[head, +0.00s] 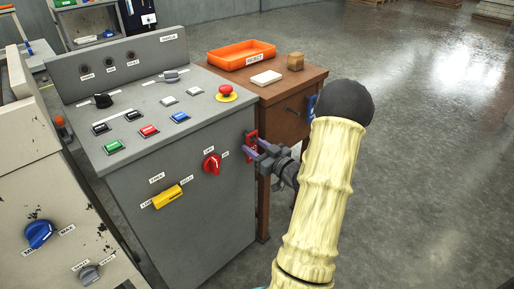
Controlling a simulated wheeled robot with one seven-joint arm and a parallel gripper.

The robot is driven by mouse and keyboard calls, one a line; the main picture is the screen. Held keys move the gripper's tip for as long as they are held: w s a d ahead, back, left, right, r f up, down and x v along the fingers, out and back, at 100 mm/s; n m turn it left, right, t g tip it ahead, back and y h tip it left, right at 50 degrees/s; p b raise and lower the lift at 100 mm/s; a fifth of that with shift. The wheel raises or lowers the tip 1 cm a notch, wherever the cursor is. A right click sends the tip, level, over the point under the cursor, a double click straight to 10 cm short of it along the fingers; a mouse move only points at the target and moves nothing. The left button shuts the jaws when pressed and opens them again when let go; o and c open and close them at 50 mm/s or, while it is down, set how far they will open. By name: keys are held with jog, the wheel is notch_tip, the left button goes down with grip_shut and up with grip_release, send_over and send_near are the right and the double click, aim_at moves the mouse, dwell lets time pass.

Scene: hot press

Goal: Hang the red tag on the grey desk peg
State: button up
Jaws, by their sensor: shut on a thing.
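The red tag (251,139) is upright at the right edge of the grey desk's front panel (210,225). My gripper (256,147) reaches in from the right and is shut on the red tag, its two fingers pointing left toward the desk. The fingers cover part of the tag. I cannot make out the grey peg; it may be hidden behind the tag and fingers. I cannot tell whether the tag touches the desk or a peg.
A red rotary knob (211,164) and a yellow handle (167,196) stick out of the desk front, left of my gripper. A brown cabinet (292,106) behind carries an orange tray (241,55). A blue item (311,108) shows at its right side. Floor at right is clear.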

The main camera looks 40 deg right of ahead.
dwell(0.4)
jog(key=o, duration=1.1)
jog(key=shift+c, duration=0.2)
jog(key=s+d+p, duration=0.1)
jog(key=s+p, duration=0.1)
jog(key=s, duration=1.5)
jog(key=shift+s+d+f, duration=0.15)
jog(key=shift+f, duration=0.1)
